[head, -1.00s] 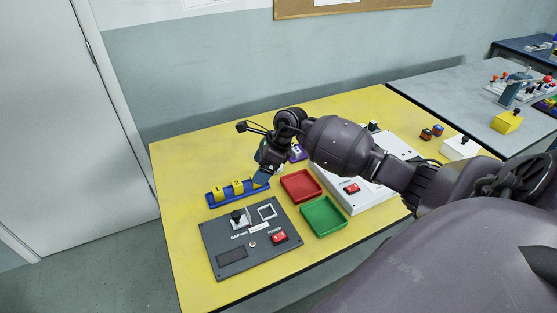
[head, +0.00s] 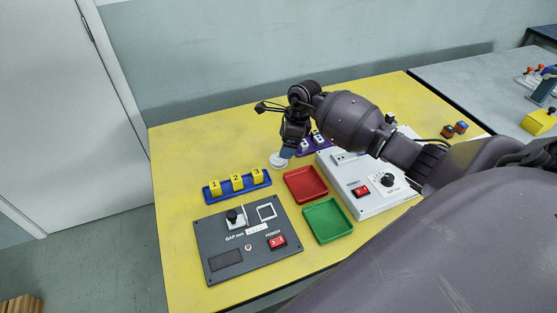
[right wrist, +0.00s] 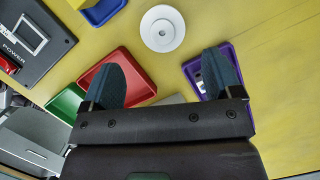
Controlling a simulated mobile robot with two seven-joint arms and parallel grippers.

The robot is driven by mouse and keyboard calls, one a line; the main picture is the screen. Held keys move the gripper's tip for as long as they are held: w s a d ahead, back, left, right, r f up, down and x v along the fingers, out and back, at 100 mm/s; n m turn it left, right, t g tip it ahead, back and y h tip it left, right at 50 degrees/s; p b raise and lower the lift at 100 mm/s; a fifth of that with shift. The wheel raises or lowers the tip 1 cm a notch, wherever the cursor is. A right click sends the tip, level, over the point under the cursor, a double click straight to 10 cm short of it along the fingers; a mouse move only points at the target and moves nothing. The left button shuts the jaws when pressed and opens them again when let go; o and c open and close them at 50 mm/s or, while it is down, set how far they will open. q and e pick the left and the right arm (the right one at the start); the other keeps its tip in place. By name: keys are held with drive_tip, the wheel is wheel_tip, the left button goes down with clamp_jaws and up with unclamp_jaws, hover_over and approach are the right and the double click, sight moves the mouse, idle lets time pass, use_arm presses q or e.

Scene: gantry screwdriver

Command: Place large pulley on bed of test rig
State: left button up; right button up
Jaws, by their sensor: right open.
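A round white pulley (head: 278,160) with a small centre hole lies on the yellow table behind the red tray. The right wrist view shows this pulley (right wrist: 162,28) flat, just beyond my fingertips. My right gripper (right wrist: 161,68) is open with nothing between its fingers. In the head view my right gripper (head: 291,148) points down beside the pulley and partly covers it. A white box (head: 345,165) with a red power switch and a knob stands right of the trays; I cannot tell whether it is the test rig. My left gripper is not in view.
A red tray (head: 307,184) and a green tray (head: 328,219) sit mid-table. A dark gap panel (head: 226,263) lies in front. A blue rack (head: 235,189) holds numbered yellow blocks. The table's back left is clear.

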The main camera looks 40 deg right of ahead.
sight(279, 160)
drive_tip(key=shift+b+x, duration=0.4)
drive_tip(key=shift+x, duration=2.95)
drive_tip(key=shift+w, duration=0.2)
drive_tip(key=shift+c, duration=0.5)
drive_tip(key=c, duration=0.8)
drive_tip(key=shift+r, duration=0.1)
drive_tip(key=shift+c, duration=0.2)
drive_tip(key=shift+r, duration=0.1)
